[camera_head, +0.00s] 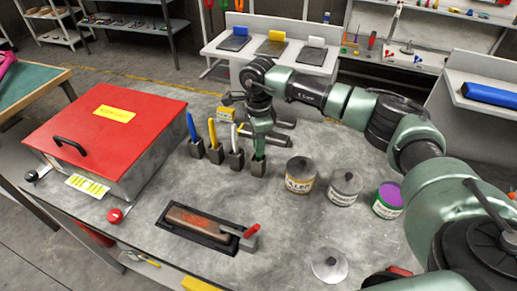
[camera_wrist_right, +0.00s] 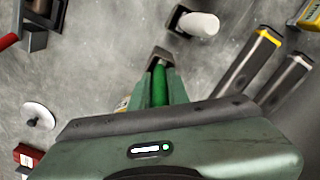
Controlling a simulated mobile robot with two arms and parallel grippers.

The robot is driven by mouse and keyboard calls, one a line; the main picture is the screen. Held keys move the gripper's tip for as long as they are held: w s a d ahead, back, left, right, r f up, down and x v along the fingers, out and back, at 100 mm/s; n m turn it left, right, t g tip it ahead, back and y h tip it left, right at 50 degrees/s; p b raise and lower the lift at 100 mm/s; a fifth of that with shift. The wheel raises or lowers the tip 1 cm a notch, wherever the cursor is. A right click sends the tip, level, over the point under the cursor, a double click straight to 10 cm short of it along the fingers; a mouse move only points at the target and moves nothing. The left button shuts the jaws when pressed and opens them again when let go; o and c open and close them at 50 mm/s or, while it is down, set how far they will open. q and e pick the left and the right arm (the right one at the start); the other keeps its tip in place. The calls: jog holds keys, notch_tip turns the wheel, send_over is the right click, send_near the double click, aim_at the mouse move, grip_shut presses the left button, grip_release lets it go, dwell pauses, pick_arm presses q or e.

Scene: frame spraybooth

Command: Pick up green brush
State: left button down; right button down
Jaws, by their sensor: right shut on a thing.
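The green brush (camera_head: 259,147) stands upright in a small dark holder (camera_head: 258,167), the rightmost of a row on the grey worktable. My right gripper (camera_head: 262,125) comes down from above and is shut on the green brush's handle. In the right wrist view the green handle (camera_wrist_right: 159,86) lies between the fingers of my right gripper (camera_wrist_right: 160,88), with the dark holder (camera_wrist_right: 160,56) just beyond the fingertips. I cannot tell whether the brush's lower end still touches the holder's bottom. My left gripper is not in view.
Blue (camera_head: 191,127), yellow (camera_head: 212,133) and white (camera_head: 234,138) brushes stand in holders to the left. Tins with a yellow label (camera_head: 300,184), a grey top (camera_head: 345,185) and a purple top (camera_head: 388,198) stand right. A red-lidded box (camera_head: 120,135) fills the table's left.

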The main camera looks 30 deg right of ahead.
jog(key=shift+r, duration=0.1)
notch_tip(320, 180, up, 20)
jog(key=b, duration=0.4)
dwell(0.7)
